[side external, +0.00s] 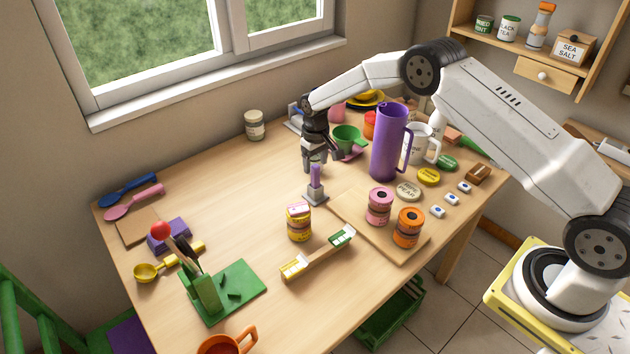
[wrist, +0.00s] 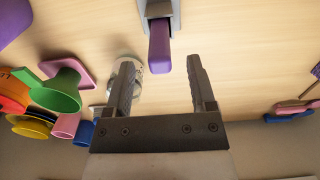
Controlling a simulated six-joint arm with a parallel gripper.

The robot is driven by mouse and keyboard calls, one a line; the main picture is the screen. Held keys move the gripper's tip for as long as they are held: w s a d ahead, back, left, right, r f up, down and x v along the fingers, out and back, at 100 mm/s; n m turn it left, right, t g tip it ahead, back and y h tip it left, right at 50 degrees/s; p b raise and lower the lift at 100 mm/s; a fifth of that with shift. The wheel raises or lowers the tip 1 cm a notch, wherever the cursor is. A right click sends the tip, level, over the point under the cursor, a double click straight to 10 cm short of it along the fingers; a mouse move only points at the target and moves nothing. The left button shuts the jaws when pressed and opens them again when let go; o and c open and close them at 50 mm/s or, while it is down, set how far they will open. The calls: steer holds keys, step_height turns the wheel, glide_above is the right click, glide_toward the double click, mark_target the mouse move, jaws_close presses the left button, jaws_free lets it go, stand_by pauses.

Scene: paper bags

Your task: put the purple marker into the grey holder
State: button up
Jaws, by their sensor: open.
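The purple marker (side external: 315,176) stands upright with its lower end in the small grey holder (side external: 317,197) near the middle of the table. In the wrist view the marker (wrist: 160,50) points out from the holder (wrist: 158,10) toward the camera. My gripper (side external: 319,162) is open, its fingers pointing down around or just above the marker's top. In the wrist view the marker's end lies near the gap between the two fingertips (wrist: 161,64), with space visible on both sides and nothing gripped. How deep the marker sits is hidden.
A tall purple pitcher (side external: 390,142) and a green funnel (side external: 347,138) stand close to the right of my gripper. A yellow-and-pink stack (side external: 299,222) stands in front of the holder. The table left of the holder is largely clear.

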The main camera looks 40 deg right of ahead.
steer(key=shift+r, duration=2.35)
steer(key=shift+r, duration=0.1)
step_height(320, 180, up, 8)
steer(key=shift+f, duration=0.2)
steer(key=shift+s, duration=0.15)
steer(key=s+a+r+t, duration=0.1)
steer(key=s, duration=1.4)
steer(key=s+a+r+t, duration=0.1)
steer(key=s+a, duration=0.1)
steer(key=s, duration=1.3)
steer(key=shift+s+t, duration=0.3)
